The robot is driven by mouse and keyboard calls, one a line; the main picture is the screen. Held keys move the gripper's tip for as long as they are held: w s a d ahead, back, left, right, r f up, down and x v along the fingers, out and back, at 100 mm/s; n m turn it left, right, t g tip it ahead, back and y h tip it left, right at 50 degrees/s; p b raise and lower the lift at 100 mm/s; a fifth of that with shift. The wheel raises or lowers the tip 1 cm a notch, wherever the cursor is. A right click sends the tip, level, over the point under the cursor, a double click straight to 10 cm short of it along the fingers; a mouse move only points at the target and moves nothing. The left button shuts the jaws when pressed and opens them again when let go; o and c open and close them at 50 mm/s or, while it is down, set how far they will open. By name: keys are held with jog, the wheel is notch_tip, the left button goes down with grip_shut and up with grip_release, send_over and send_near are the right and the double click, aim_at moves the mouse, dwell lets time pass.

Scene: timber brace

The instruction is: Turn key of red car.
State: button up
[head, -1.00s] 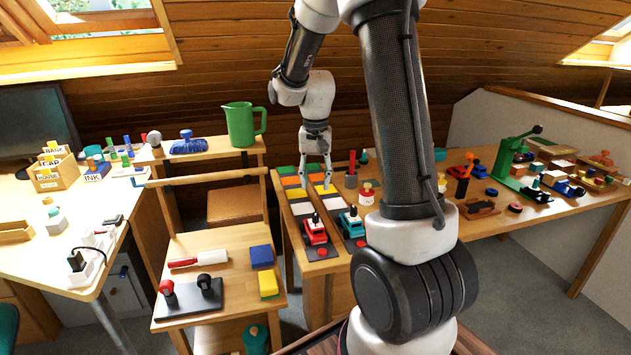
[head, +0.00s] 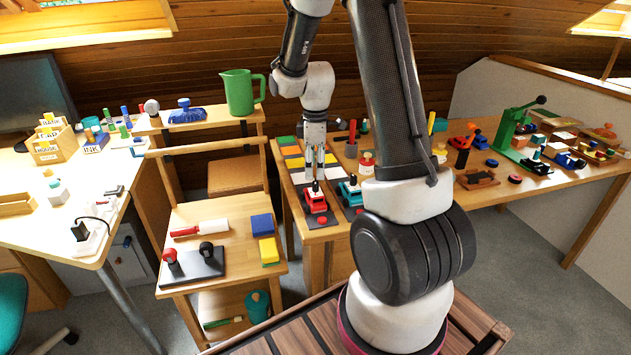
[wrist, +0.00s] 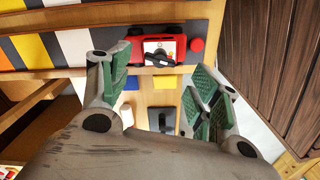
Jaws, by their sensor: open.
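The red car (head: 314,200) stands on a dark strip of the track board near the front edge of the right-hand table. Its key, a dark upright knob (head: 316,187), rises from the car's top. In the wrist view the red car (wrist: 126,46) shows with a white top plate and the dark key (wrist: 156,58) on it. My gripper (head: 316,175) points down just above the car. In the wrist view my gripper (wrist: 160,85) has its green-padded fingers wide apart, with the key between and beyond them. It is open and empty.
A teal car (head: 349,192) stands close to the right on its own strip. A red button (head: 322,219) lies in front of the red car. A red-and-white pot (head: 366,163) stands behind. A lower wooden stand with a blue block (head: 262,225) is to the left.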

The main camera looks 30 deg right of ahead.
aim_at(316, 182)
notch_tip(316, 182, down, 6)
jog(key=shift+r, duration=0.25)
grip_shut()
